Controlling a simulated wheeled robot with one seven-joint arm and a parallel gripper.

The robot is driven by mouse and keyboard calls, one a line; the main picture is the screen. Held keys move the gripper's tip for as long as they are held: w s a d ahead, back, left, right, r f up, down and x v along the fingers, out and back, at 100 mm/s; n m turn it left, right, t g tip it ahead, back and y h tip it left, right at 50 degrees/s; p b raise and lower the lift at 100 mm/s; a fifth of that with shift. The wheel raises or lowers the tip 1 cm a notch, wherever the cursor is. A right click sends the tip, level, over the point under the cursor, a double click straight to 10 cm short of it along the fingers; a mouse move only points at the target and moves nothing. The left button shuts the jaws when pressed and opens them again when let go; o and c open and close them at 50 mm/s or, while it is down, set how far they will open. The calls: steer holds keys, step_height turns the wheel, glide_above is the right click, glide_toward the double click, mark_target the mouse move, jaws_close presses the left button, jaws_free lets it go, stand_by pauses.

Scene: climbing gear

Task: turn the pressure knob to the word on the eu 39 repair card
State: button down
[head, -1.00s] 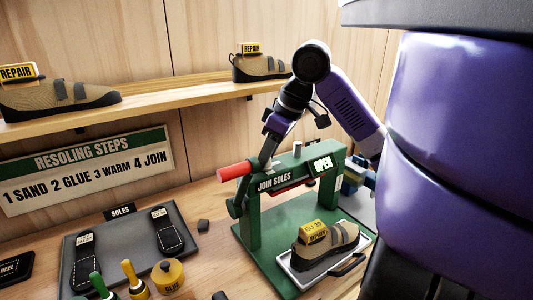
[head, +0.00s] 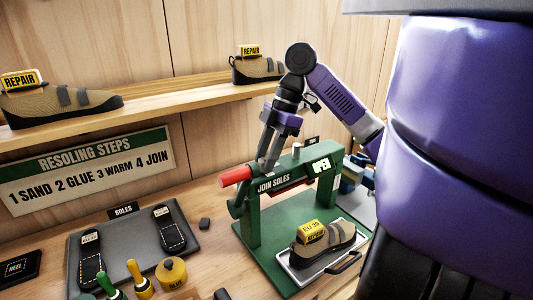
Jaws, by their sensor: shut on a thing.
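The green sole press (head: 250,225) stands on the bench, with a "JOIN SOLES" label and a small lit display (head: 321,166) that seems to read "OPEN". A red handle (head: 236,177) sticks out at its upper left. My gripper (head: 265,165) points down at the inner end of this handle and is shut on it; the exact contact is small and partly hidden. A tan shoe (head: 335,240) sits on a tray (head: 312,274) in the press, with a yellow card (head: 312,231) reading "EU 39 REPAIR". I cannot make out a pressure knob or its words.
A grey tray (head: 120,245) with black soles lies at left, near a yellow glue pot (head: 171,271) and green and yellow handled tools. A shelf (head: 150,109) with two shoes runs above the resoling steps sign (head: 90,170). Blue items (head: 355,172) stand behind the press.

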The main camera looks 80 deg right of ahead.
steer(key=shift+n+g+y+p, duration=0.3)
steer(key=shift+n+g+p, duration=0.1)
steer(key=shift+n, duration=0.8)
steer(key=c, duration=1)
jaws_free()
steer(key=shift+b+v, duration=0.3)
steer(key=shift+v, duration=3.55)
steer(key=shift+d, duration=0.1)
